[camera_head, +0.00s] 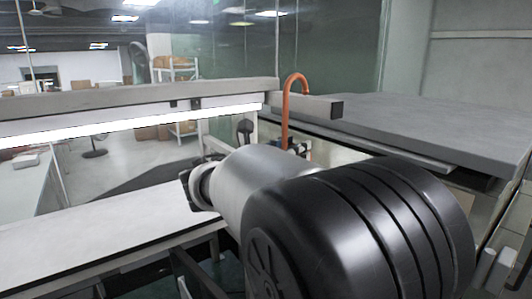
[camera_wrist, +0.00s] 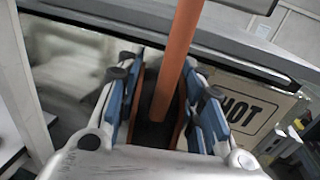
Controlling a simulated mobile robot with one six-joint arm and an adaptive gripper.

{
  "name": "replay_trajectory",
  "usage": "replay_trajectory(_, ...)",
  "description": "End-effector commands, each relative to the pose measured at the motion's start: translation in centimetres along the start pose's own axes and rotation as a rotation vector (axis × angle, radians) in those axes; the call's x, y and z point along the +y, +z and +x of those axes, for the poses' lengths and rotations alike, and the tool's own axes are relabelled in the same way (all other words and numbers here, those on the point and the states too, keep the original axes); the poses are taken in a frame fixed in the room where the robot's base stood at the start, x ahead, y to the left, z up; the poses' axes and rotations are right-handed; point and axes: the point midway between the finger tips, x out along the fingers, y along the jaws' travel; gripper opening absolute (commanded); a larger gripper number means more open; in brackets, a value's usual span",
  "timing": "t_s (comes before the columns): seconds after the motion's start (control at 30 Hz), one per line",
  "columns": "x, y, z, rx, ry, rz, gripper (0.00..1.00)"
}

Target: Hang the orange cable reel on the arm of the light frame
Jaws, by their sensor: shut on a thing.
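The orange cable reel (camera_head: 286,118) shows in the head view as a thin orange stem with a hooked top. The stem runs in front of the grey arm of the light frame (camera_head: 322,106), and the hook curves above it, its tip down at the bar's top edge. I cannot tell whether hook and bar touch. My gripper (camera_head: 296,148) is below the bar, mostly hidden behind my own arm. In the wrist view, my gripper (camera_wrist: 168,88) is shut on the orange stem (camera_wrist: 178,50), between its blue-backed fingers. The reel's lower part is hidden.
A lit tube (camera_head: 130,125) runs under the frame's long beam (camera_head: 120,98). A grey tabletop (camera_head: 430,125) lies behind and to the right. A white bench (camera_head: 120,225) is at lower left. A board marked HOT (camera_wrist: 250,105) is right of my gripper in the wrist view.

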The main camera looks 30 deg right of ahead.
Motion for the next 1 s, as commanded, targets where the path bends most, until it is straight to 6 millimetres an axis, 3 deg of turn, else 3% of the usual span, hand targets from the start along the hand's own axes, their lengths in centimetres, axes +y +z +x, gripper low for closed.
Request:
replay_trajectory(0.73,-1.2,0.3,5.6,-0.004,-0.002,0.003,0.0)
replay_trajectory(1.0,-1.1,-2.0,5.4,-0.004,0.0,0.002,0.0)
